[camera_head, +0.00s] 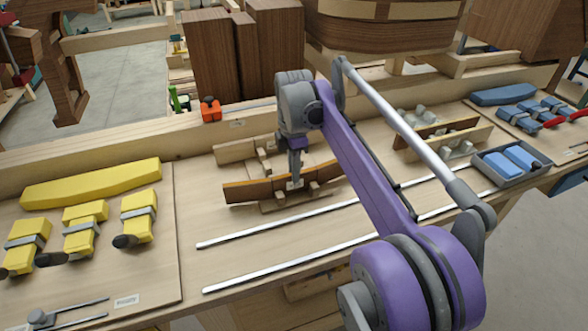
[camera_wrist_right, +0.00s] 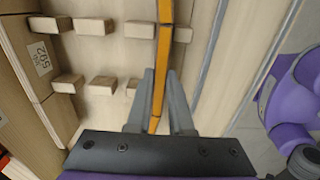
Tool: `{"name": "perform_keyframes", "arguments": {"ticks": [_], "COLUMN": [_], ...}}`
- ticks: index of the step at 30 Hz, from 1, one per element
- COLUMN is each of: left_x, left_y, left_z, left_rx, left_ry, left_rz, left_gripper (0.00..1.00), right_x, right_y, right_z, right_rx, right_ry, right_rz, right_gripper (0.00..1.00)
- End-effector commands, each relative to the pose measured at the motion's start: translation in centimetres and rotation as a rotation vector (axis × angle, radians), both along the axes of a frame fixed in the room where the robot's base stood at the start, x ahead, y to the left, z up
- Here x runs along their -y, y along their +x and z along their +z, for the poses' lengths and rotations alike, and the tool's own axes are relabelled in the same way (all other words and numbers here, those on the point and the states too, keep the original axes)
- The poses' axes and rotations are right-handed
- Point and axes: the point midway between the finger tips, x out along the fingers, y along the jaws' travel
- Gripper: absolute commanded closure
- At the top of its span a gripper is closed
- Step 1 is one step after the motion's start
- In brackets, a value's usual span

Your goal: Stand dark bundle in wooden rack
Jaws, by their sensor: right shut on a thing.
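The dark bundle (camera_head: 245,191) is a long, thin brown strip standing on edge among light wooden pegs. My right gripper (camera_head: 294,183) points down and is shut on it near its middle. In the right wrist view the bundle (camera_wrist_right: 165,50) shows an orange edge and runs between the two fingers (camera_wrist_right: 160,105). The wooden rack (camera_head: 236,150) has pale blocks; peg blocks (camera_wrist_right: 137,29) stand on both sides of the bundle. I cannot tell whether the bundle rests on the bottom. My left gripper is not in view.
Two metal rails (camera_head: 280,235) lie in front. Yellow clamps (camera_head: 85,228) are on a board at left. A second dark strip (camera_head: 435,131) among pale pieces, a grey tray (camera_head: 512,165) and blue clamps (camera_head: 525,110) are at right. Tall brown blocks (camera_head: 240,55) stand behind.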

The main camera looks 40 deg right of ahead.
Motion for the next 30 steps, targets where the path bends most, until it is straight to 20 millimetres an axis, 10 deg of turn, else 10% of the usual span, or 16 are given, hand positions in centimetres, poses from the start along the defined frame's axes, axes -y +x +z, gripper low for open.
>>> {"name": "perform_keyframes", "arguments": {"ticks": [12, 13, 18, 30], "left_x": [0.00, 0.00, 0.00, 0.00], "left_y": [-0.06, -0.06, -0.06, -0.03], "left_z": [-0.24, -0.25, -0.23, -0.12], "left_rx": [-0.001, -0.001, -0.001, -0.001], "left_ry": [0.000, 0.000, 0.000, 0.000], "left_rz": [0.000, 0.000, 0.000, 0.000], "left_gripper": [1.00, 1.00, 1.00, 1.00], "right_x": [0.00, 0.00, 0.00, 0.02], "right_y": [-0.01, -0.01, 0.00, 0.02], "right_z": [-0.58, -0.59, -0.55, 0.09], "right_rx": [0.000, 0.000, 0.000, 0.000], "right_ry": [0.000, 0.000, 0.000, 0.000], "right_rz": [0.000, 0.000, 0.000, 0.000], "right_gripper": [1.00, 0.79, 0.48, 0.46]}}
